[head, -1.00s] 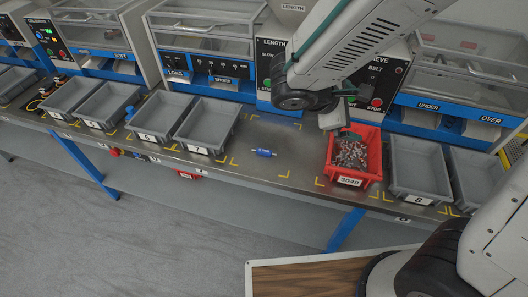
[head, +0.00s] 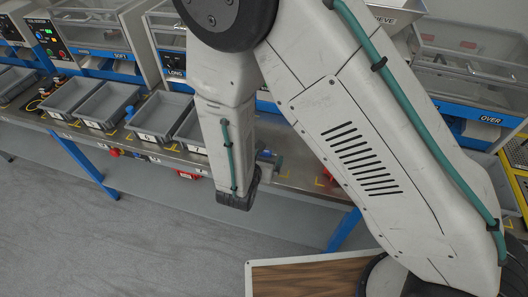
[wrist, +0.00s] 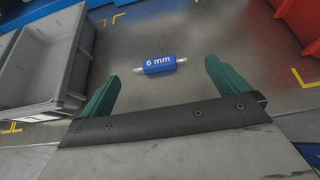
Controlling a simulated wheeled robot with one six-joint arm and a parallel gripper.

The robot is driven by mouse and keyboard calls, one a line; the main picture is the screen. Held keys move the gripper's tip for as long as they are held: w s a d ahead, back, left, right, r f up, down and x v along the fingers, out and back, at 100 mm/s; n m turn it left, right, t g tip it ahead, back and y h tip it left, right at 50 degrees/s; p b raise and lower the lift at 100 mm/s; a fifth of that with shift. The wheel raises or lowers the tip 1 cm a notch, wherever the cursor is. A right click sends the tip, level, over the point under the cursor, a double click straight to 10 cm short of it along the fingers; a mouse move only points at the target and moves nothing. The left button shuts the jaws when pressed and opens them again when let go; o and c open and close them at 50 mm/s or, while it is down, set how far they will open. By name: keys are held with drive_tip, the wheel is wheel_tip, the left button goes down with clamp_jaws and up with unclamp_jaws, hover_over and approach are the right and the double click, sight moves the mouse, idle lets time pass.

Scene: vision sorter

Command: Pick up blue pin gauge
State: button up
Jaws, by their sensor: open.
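The blue pin gauge (wrist: 159,64), a short blue cylinder marked "6 mm" with thin metal ends, lies on the metal bench (wrist: 185,30) in the wrist view. My gripper (wrist: 162,75) is open and empty, its two green fingers on either side of and short of the gauge, which lies ahead of the gap between them. In the head view my arm covers the gauge's spot on the bench.
A grey bin (wrist: 42,55) stands close to the left finger. A red bin (wrist: 304,22) is at the upper right. Yellow corner marks (wrist: 298,78) lie on the bench. Bare bench surrounds the gauge.

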sight(263, 157)
drive_tip(key=x, duration=0.4)
drive_tip(key=shift+w+a+f, duration=0.1)
drive_tip(key=shift+w, duration=0.05)
drive_tip(key=c, duration=1)
